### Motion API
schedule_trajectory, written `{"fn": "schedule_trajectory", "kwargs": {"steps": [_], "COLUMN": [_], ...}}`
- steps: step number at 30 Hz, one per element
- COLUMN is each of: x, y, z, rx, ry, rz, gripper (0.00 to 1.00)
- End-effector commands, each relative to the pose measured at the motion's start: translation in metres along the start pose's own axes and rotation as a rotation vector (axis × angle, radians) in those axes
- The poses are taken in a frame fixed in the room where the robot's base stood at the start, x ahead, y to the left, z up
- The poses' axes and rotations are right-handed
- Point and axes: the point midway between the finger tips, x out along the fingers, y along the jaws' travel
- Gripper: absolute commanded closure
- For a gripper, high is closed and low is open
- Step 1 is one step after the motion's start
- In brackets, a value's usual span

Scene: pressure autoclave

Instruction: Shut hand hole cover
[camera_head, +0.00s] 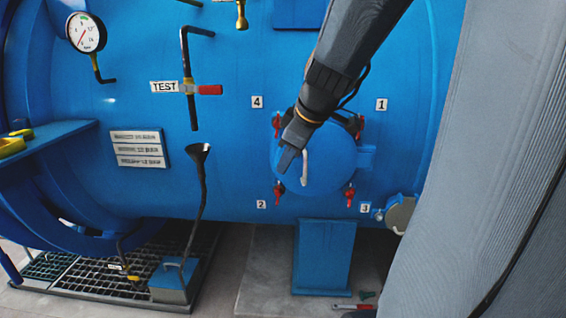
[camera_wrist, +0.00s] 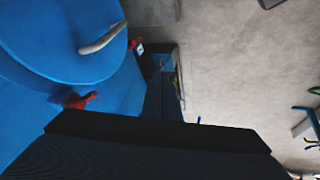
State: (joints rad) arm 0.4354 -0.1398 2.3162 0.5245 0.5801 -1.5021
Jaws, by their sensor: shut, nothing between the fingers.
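The round blue hand hole cover (camera_head: 333,172) is on the blue vessel wall, with a hinge bracket (camera_head: 366,156) at its right. It lies over its opening; I cannot tell whether it sits fully flush. Its pale curved handle (camera_head: 304,168) is left of its middle. In the wrist view the cover (camera_wrist: 50,35) and handle (camera_wrist: 103,38) are at upper left. Red-handled clamps, such as the lower left one (camera_head: 279,192) and lower right one (camera_head: 349,196), surround the cover. My gripper (camera_head: 285,163) is shut and empty, in front of the cover's left edge, beside the handle; contact is unclear.
Number plates 1 to 4 mark the clamps. A red-handled test valve (camera_head: 208,90) and a black funnel pipe (camera_head: 200,165) stand to the left. A blue support leg (camera_head: 324,255) is below the cover. A round grey fitting (camera_head: 400,213) is at lower right.

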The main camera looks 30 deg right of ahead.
Motion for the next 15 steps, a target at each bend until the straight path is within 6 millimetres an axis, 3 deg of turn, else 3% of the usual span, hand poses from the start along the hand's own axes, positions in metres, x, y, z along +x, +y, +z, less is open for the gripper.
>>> {"fn": "schedule_trajectory", "kwargs": {"steps": [3, 8, 15], "x": [-0.016, -0.029, -0.015], "y": [0.028, 0.045, 0.049], "z": [0.0, -0.001, -0.003], "rx": [-0.095, -0.178, -0.198], "ry": [0.041, 0.065, 0.07], "rz": [0.054, 0.093, 0.096], "gripper": [1.0, 1.0, 1.0]}}
